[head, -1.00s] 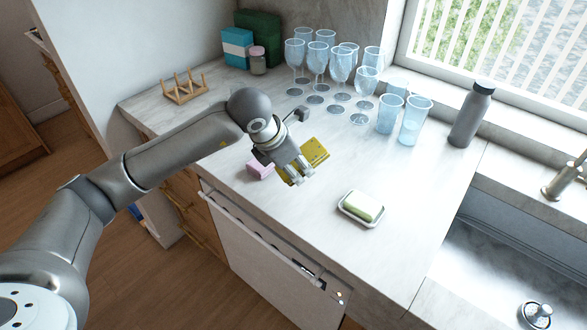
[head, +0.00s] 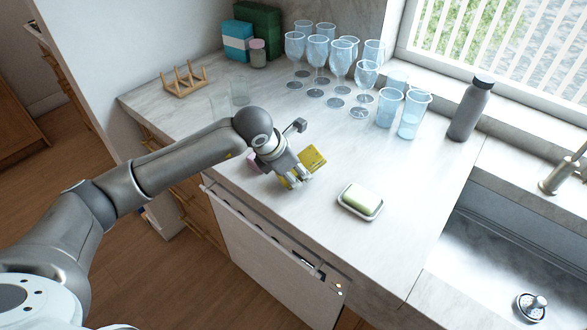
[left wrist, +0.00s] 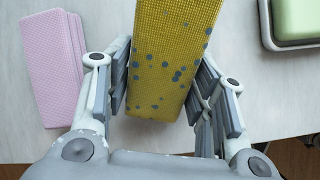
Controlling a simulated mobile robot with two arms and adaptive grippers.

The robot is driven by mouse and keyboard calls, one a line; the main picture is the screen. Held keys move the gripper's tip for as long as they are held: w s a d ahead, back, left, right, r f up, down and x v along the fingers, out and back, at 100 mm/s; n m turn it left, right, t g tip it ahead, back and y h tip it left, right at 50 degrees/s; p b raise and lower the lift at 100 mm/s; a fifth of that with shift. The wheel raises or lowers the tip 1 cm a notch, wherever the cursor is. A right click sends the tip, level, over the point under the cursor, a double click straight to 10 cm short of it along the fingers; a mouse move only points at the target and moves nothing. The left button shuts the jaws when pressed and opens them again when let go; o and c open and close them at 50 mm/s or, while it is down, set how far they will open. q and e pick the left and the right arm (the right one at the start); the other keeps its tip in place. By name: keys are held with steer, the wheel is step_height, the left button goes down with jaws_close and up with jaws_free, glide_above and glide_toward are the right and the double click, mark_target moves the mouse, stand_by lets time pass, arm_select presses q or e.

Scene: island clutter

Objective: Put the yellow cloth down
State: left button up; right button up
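The yellow cloth (head: 313,158), a thick folded block with grey-blue spots, is between the fingers of my left gripper (head: 294,180). In the left wrist view, the cloth (left wrist: 170,55) fills the gap between the fingers of the left gripper (left wrist: 162,90), which close on its two sides. The cloth is over the counter's front part; I cannot tell whether its underside touches the counter. A pink folded cloth (left wrist: 50,65) lies just left of it, and in the head view my gripper partly hides it. My right gripper is not in view.
A soap dish (head: 347,207) with green soap (head: 361,198) stands to the right. Several stemmed glasses (head: 340,60), tumblers (head: 409,115) and a grey bottle (head: 469,110) stand behind. A wooden rack (head: 184,82) is at the back left. The counter (head: 310,235) is clear in front of the dish.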

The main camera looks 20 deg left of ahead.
arm_select(q)
steer(key=o, duration=0.4)
steer(key=shift+r, duration=0.15)
steer(key=shift+r+p, duration=0.25)
steer(key=shift+p, duration=0.15)
steer(key=shift+s+a+r, duration=0.1)
steer(key=shift+r, duration=0.15)
steer(key=b+v, duration=0.2)
steer(key=v, duration=0.9)
steer(key=shift+r, duration=0.1)
